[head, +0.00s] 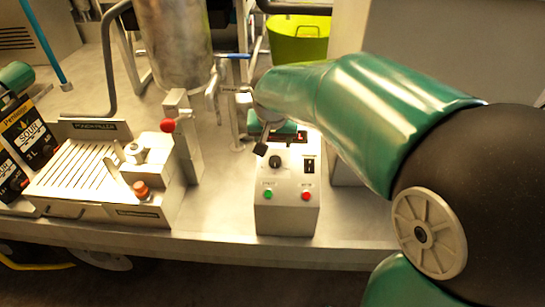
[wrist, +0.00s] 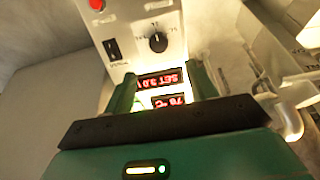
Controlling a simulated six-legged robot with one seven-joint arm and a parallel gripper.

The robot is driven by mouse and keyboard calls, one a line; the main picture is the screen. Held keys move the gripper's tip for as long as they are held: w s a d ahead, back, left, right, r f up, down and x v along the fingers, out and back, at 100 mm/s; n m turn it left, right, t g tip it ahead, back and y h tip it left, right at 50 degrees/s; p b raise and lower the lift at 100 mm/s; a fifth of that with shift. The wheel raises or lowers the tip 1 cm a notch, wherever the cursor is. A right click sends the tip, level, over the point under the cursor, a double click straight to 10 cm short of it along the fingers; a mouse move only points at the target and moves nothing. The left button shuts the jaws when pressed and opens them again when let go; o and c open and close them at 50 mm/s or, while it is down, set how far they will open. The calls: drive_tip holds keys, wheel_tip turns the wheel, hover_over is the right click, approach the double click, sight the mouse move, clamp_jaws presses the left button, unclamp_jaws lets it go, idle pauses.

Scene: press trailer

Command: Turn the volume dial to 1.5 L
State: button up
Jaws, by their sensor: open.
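The volume dial (head: 275,162) is a small black round knob on the sloped top of a grey control box (head: 288,215). It also shows near the top of the wrist view (wrist: 158,42), where its pale pointer mark and small printed scale are seen upside down; the labels are too small to read surely. A red display (wrist: 162,80) seems to read SET 3.0, with a temperature in the seventies on a line beside it. My gripper (wrist: 163,88) is open and empty. Its fingers frame the display, apart from the dial.
A black rocker switch (wrist: 112,48) sits beside the dial. A green button (head: 268,194) and a red button (head: 306,196) are on the box's front. A red-knobbed lever (head: 168,125) and slatted filler tray (head: 85,168) stand to the left.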

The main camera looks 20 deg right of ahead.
sight(274, 160)
drive_tip(key=x, duration=1.1)
drive_tip(key=shift+w+d+f, duration=0.1)
drive_tip(key=shift+f, duration=0.05)
drive_tip(key=c, duration=1)
drive_tip(key=shift+n, duration=0.5)
drive_tip(key=n, duration=0.5)
drive_tip(key=shift+h, duration=0.3)
drive_tip(key=n, duration=0.5)
drive_tip(key=shift+a, duration=0.2)
drive_tip(key=shift+n+h, duration=0.3)
drive_tip(key=shift+n, duration=0.2)
drive_tip(key=o, duration=1)
